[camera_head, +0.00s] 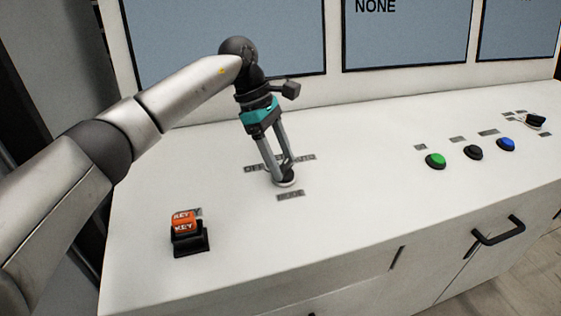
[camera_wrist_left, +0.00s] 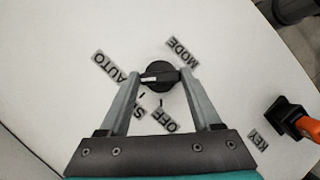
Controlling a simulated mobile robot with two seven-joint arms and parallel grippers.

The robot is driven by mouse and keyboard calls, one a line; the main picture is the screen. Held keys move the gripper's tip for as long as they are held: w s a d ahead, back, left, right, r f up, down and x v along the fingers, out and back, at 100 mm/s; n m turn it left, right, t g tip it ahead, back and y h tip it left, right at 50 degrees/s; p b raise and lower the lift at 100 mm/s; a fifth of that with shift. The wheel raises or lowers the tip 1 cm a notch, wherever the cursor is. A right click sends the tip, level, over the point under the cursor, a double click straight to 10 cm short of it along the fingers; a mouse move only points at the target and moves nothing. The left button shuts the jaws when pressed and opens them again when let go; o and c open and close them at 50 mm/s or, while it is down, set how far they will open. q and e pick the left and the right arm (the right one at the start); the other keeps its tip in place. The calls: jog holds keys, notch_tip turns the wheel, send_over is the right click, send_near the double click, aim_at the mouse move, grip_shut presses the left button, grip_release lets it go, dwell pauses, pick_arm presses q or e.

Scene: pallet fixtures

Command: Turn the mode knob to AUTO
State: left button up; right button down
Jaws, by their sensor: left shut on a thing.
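The black round mode knob (camera_wrist_left: 158,73) sits in the middle of the left wrist view. Its white mark points left, roughly toward the AUTO label (camera_wrist_left: 110,67); the left finger covers part of that gap, so exact alignment cannot be told. The OFF label (camera_wrist_left: 166,120) and a partly hidden label starting with S lie below it; the MODE label (camera_wrist_left: 183,52) is at upper right. My left gripper (camera_wrist_left: 162,74) is shut on the knob, one finger on each side. In the head view the left gripper (camera_head: 284,174) reaches down to the panel and hides most of the knob.
An orange KEY block (camera_head: 184,222) stands in a black base left of the knob. Green (camera_head: 435,161), black (camera_head: 473,152) and blue (camera_head: 506,144) buttons and a small dark switch (camera_head: 536,120) are at right. Screens rise behind. The white panel between knob and buttons is clear.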

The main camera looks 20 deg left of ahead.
pick_arm(q)
jog(key=shift+m, duration=0.5)
jog(key=o, duration=1.4)
jog(key=shift+w+p+v, duration=0.2)
jog(key=shift+p+v, duration=0.25)
jog(key=shift+v, duration=7.2)
jog(key=shift+d, duration=0.2)
